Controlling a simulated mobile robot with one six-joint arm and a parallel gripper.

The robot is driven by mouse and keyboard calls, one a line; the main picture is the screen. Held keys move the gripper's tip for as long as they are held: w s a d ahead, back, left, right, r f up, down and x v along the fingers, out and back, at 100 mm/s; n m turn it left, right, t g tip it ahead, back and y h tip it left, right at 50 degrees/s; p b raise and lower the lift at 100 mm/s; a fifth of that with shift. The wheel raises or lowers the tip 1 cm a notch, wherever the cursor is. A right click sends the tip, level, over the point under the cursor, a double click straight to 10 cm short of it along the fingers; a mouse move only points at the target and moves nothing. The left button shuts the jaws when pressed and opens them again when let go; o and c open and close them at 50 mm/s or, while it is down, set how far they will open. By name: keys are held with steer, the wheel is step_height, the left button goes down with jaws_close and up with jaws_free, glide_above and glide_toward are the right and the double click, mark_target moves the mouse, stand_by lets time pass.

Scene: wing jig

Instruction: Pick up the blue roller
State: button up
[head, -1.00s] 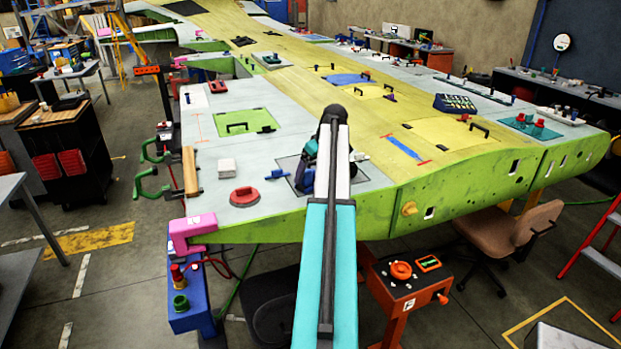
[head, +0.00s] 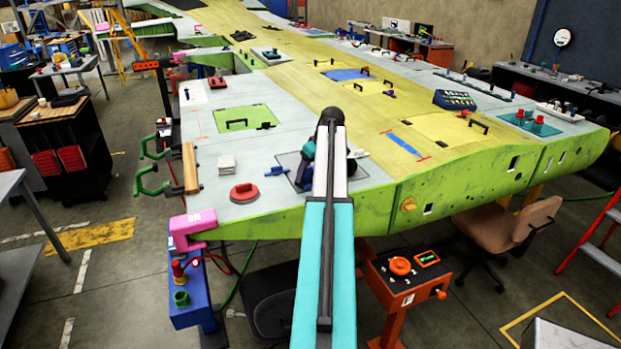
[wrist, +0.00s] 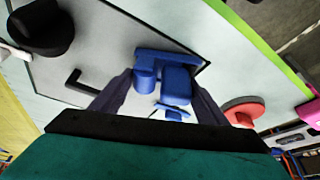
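The blue roller (wrist: 165,78) lies on the pale wing panel, inside a dark outlined area. In the wrist view it shows ahead of my gripper (wrist: 164,90), between the two dark fingers. The fingers are apart, one to each side of it, and I see no clear grip on it. In the head view the blue roller (head: 276,171) is a small blue shape just left of my arm. My gripper is mostly hidden behind my arm there.
A red disc (head: 244,193) and a white block (head: 227,164) lie to the left on the wing. In the wrist view a black knob (wrist: 40,28) and a black bent handle (wrist: 84,84) lie to the left. The green wing edge (head: 300,223) is near.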

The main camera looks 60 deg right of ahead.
steer(key=c, duration=0.7)
steer(key=shift+r, duration=0.15)
steer(key=shift+c, duration=0.2)
steer(key=shift+r+b, duration=0.75)
steer(key=shift+b+v, duration=0.65)
steer(key=shift+v, duration=0.15)
steer(key=s+d+r+b, duration=0.1)
steer(key=s+b, duration=0.4)
steer(key=s, duration=1)
steer(key=shift+d+r, duration=0.35)
steer(key=shift+d, duration=0.5)
steer(key=shift+s, duration=0.1)
steer(key=o, duration=0.5)
steer(key=shift+c, duration=0.7)
